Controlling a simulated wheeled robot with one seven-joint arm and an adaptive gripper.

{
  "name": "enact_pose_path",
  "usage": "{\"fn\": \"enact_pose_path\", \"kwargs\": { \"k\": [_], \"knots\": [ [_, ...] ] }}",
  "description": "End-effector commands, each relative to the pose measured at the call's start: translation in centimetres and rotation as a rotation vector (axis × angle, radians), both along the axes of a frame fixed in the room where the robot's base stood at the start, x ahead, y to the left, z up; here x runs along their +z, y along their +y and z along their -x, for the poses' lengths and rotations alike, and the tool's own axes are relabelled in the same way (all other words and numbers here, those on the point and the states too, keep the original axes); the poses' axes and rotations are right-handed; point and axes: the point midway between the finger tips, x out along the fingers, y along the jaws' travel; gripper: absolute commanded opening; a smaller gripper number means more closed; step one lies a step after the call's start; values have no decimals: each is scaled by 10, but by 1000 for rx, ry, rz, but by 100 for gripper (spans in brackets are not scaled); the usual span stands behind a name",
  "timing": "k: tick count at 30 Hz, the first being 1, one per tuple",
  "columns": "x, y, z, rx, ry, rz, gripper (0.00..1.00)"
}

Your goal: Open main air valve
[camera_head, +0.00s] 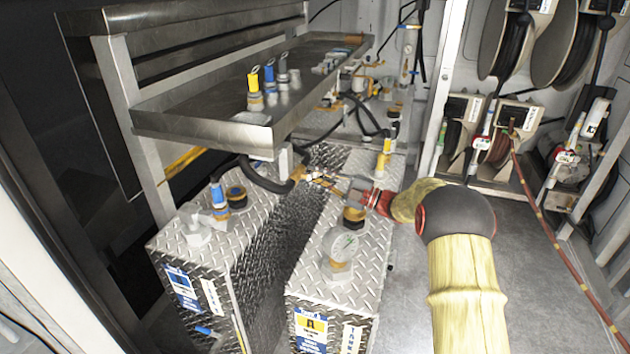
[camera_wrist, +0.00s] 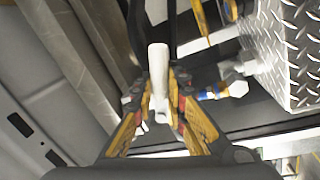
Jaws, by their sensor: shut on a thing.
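My gripper (camera_head: 318,178) reaches left between the two diamond-plate tanks, near the end of a black hose. In the wrist view my gripper (camera_wrist: 160,85) has its yellow fingers closed around a pale, rod-like valve handle (camera_wrist: 158,58). The handle stands upright in that picture, its rounded top past the fingertips. The valve body behind it is hidden by the fingers, so I cannot tell how far the handle is turned. In the head view the handle is too small to make out.
A steel shelf (camera_head: 205,125) hangs above the left tank. Hose reels (camera_head: 505,145) stand at right. Grey floor (camera_head: 405,300) is open beside my arm.

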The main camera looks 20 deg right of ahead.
Motion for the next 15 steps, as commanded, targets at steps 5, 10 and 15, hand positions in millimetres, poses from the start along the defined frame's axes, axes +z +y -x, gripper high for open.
{"fn": "enact_pose_path", "kwargs": {
  "k": [5, 10, 15],
  "knots": [
    [-1, 0, 0, 1, -3, 4, 0],
    [-1, 0, 0, 1, -2, 4, 0],
    [-1, 0, 0, 1, -3, 3, 19]
  ]
}}
